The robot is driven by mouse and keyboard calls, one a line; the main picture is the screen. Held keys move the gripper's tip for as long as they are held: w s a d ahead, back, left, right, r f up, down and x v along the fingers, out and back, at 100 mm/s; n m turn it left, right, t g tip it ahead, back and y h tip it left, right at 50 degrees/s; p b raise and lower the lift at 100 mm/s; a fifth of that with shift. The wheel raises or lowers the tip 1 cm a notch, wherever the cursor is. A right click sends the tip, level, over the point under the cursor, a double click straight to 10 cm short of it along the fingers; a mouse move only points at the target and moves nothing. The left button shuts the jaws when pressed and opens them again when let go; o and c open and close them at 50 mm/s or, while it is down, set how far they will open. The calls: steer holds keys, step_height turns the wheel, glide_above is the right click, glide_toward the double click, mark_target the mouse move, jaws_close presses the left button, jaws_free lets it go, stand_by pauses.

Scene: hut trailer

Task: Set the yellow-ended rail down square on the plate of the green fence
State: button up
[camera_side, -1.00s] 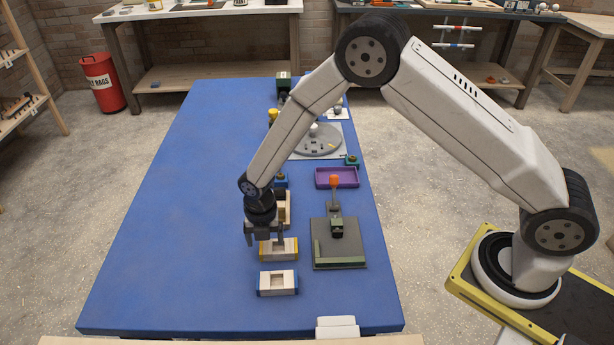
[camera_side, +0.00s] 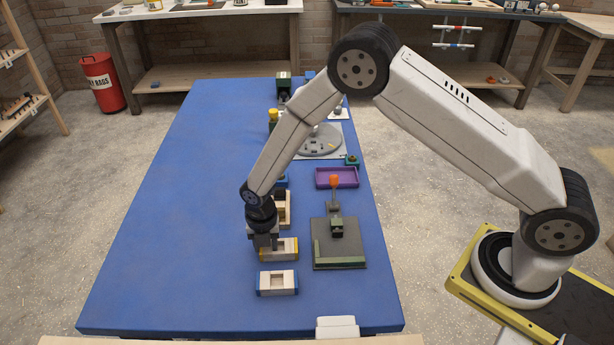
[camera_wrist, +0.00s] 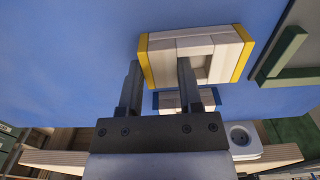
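The yellow-ended rail (camera_side: 284,250) is a pale wooden piece with yellow ends and an opening in its middle. It lies on the blue mat and also shows in the wrist view (camera_wrist: 217,41). My gripper (camera_side: 264,246) is low at the rail's left end; in the wrist view (camera_wrist: 160,62) its fingers are apart. One finger is beside the left yellow end, the other near the opening; contact cannot be told. The green fence (camera_side: 341,261) runs along the near edge of a dark grey plate (camera_side: 327,246), right of the rail. The fence also shows in the wrist view (camera_wrist: 285,55).
A blue-ended rail (camera_side: 277,292) lies in front of the yellow-ended one. Another wooden piece (camera_side: 285,208) is behind it. A clamp with an orange-tipped handle (camera_side: 335,182) stands on the plate's far side. A purple tray (camera_side: 337,185) is farther back. The mat's left side is clear.

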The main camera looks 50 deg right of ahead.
jaws_close()
steer(key=shift+r, duration=0.15)
steer(key=shift+r, duration=0.8)
steer(key=s+d+r, duration=0.3)
steer(key=s+r, duration=0.8)
steer(key=s, duration=0.2)
steer(key=shift+s+d, duration=0.25)
steer(key=shift+s, duration=0.05)
